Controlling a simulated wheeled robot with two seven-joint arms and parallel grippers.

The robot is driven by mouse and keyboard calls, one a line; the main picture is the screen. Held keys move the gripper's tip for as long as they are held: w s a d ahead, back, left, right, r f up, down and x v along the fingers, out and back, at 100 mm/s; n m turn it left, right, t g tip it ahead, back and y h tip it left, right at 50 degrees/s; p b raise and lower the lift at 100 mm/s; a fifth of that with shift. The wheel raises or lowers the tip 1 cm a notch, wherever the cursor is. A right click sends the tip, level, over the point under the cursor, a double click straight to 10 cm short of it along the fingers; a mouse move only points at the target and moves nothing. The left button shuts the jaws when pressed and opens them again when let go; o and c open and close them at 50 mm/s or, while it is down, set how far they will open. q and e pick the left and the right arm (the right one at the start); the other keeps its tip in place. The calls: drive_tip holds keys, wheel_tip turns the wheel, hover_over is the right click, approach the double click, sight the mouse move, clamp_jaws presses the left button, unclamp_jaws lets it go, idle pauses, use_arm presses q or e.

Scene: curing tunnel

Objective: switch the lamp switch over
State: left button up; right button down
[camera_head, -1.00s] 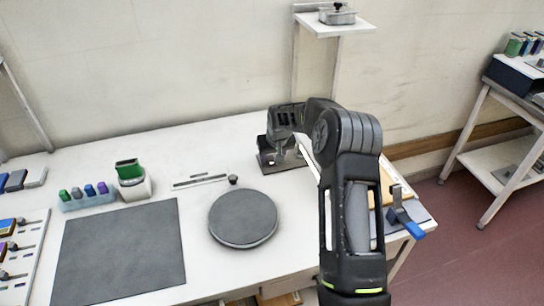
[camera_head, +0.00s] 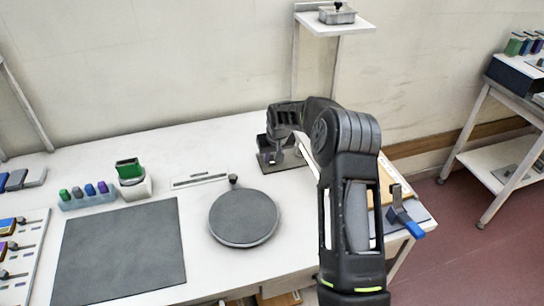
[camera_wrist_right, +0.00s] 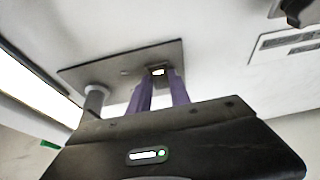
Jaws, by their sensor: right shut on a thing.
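The lamp switch sits on a dark grey base plate (camera_head: 292,164) at the back of the white table, right of centre. My right gripper (camera_head: 272,159) points down over this plate from my bent arm. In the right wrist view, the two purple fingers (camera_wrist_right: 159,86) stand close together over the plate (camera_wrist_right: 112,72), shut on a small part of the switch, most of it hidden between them. A small pale spot shows at the fingertips. A short grey post (camera_wrist_right: 95,100) stands on the plate beside the fingers. My left gripper is not in view.
A round grey disc (camera_head: 244,218) and a dark mat (camera_head: 120,250) lie in front. A small block rack (camera_head: 88,197) and a white holder with a green block (camera_head: 130,178) stand left. A blue-handled clamp (camera_head: 405,218) is at the right edge, behind my forearm.

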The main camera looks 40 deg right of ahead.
sight(272, 163)
drive_tip(key=shift+w+d+r+g+p, duration=0.15)
drive_tip(key=shift+w+r+g+p, duration=0.1)
drive_tip(key=shift+g+p, duration=0.45)
drive_tip(key=shift+w+f+g+y+p, duration=0.15)
drive_tip(key=shift+g+y+p, duration=0.25)
drive_tip(key=shift+g, duration=0.2)
drive_tip(key=c, duration=1.2)
unclamp_jaws()
drive_tip(key=shift+r+b, duration=0.3)
drive_tip(key=shift+r, duration=0.25)
wheel_tip(272, 163, up, 7)
drive_tip(key=s+b, duration=0.1)
drive_tip(key=shift+f+b, duration=0.15)
drive_tip(key=shift+b, duration=0.15)
drive_tip(key=shift+a, duration=0.2)
